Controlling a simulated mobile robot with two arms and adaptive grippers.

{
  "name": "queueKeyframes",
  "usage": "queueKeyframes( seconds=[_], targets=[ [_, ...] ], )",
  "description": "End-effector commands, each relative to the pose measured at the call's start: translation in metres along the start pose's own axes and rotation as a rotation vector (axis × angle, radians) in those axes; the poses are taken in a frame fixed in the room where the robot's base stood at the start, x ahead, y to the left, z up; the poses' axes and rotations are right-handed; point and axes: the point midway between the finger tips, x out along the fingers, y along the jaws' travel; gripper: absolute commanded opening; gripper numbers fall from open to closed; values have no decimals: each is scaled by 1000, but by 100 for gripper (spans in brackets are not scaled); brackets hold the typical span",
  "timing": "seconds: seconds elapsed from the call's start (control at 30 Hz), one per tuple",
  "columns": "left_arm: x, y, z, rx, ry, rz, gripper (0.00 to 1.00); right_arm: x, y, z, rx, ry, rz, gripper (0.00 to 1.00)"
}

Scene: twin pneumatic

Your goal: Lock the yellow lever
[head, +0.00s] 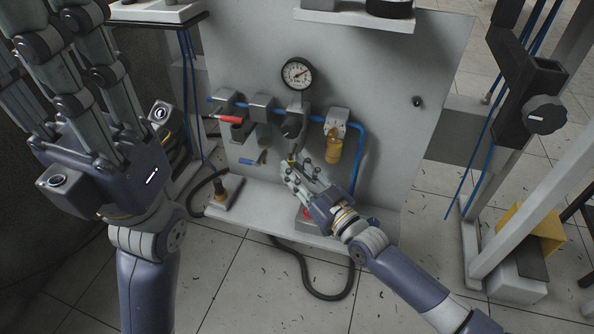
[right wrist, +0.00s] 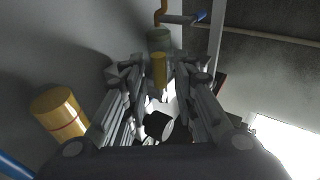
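The yellow lever (head: 291,160) shows as a small piece below a grey regulator at the middle of the panel. In the right wrist view, a yellow cylindrical handle (right wrist: 158,70), which looks like this lever, stands between my right fingers, with gaps at both sides. My right gripper (head: 298,172) is open at the lever in the head view; its fingers (right wrist: 158,95) hide part of that area. I cannot tell whether any finger touches the lever. My left gripper (head: 62,85) is open and empty at the upper left, fingers spread, well away from the lever.
An amber bowl (head: 333,149) hangs right of the lever; it also shows in the wrist view (right wrist: 58,112). A gauge (head: 297,74) is above. Blue tubing (head: 358,150) runs right.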

Motion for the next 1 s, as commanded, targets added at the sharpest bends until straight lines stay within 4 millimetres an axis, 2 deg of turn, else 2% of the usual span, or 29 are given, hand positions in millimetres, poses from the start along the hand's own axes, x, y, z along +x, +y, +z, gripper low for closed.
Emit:
queueKeyframes(
  seconds=[0.3, 0.43, 0.8, 1.0],
  targets=[
    [-1, 0, 0, 0, -2, 0, 33, -1, 0, 0, -1, 0, 0, 33],
    [-1, 0, 0, 0, -2, 0, 33, -11, 0, 0, -2, -1, 0, 33],
    [0, 0, 0, 0, -1, 0, 33, -86, 0, 2, -1, -5, 0, 33],
    [0, 0, 0, 0, -1, 0, 33, -113, 0, 0, -1, -1, 0, 33]
  ],
)
